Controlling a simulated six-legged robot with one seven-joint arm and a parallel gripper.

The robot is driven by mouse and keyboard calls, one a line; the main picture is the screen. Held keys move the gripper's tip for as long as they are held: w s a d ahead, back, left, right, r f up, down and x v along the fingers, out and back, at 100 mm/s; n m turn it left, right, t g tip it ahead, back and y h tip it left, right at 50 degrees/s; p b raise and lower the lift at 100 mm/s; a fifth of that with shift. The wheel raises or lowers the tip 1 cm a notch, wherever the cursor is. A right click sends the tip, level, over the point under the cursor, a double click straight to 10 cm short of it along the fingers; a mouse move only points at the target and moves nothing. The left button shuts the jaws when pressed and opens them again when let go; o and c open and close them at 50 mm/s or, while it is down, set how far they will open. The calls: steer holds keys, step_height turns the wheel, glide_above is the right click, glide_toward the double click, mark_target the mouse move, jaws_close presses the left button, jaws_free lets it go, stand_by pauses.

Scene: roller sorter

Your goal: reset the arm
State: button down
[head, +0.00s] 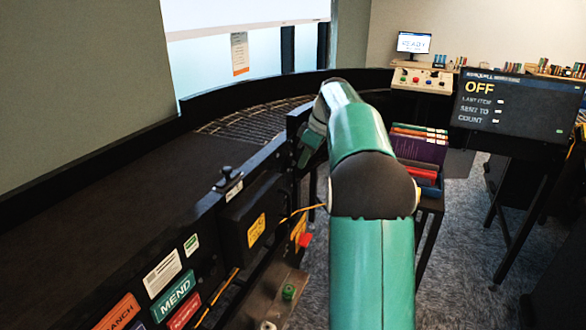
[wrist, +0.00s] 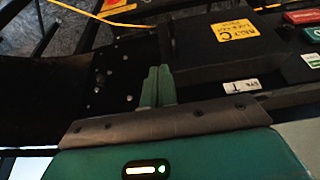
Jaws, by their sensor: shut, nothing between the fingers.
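My green arm rises through the middle of the head view and bends toward the sorter. My gripper (head: 308,152) shows in part past the bend, beside the dark side rail of the conveyor (head: 110,175). In the wrist view the two green fingertips of my gripper (wrist: 158,72) lie together, shut and empty. They are close in view to a black box (wrist: 205,55) with a yellow label (wrist: 234,31); I cannot tell whether they touch it.
A bin of books (head: 425,155) stands right of my arm. A screen reading OFF (head: 515,105) is on a stand at the right. A control panel with buttons (head: 422,78) is at the back. Coloured labels such as MEND (head: 173,298) line the sorter. Carpet (head: 465,240) is open at right.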

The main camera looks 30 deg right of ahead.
steer(key=shift+s+r, duration=0.1)
steer(key=shift+r, duration=0.05)
steer(key=s+a+r+m+h, duration=0.1)
steer(key=s+a+r+m, duration=0.1)
steer(key=s+a, duration=0.55)
steer(key=s+a+r+m+h, duration=0.1)
steer(key=s+a+r, duration=0.3)
steer(key=a, duration=0.7)
steer(key=s+a+f+m, duration=0.1)
steer(key=s+a+f, duration=0.2)
steer(key=s, duration=0.3)
steer(key=s+a+f+m+t, duration=0.1)
steer(key=s+a+f, duration=0.3)
steer(key=s, duration=0.3)
steer(key=s+a+f+m+t, duration=0.1)
steer(key=s+a+f+m, duration=0.1)
steer(key=s, duration=0.4)
steer(key=shift+s+a+f+h, duration=0.3)
steer(key=shift+a+f, duration=0.5)
steer(key=shift+a, duration=0.45)
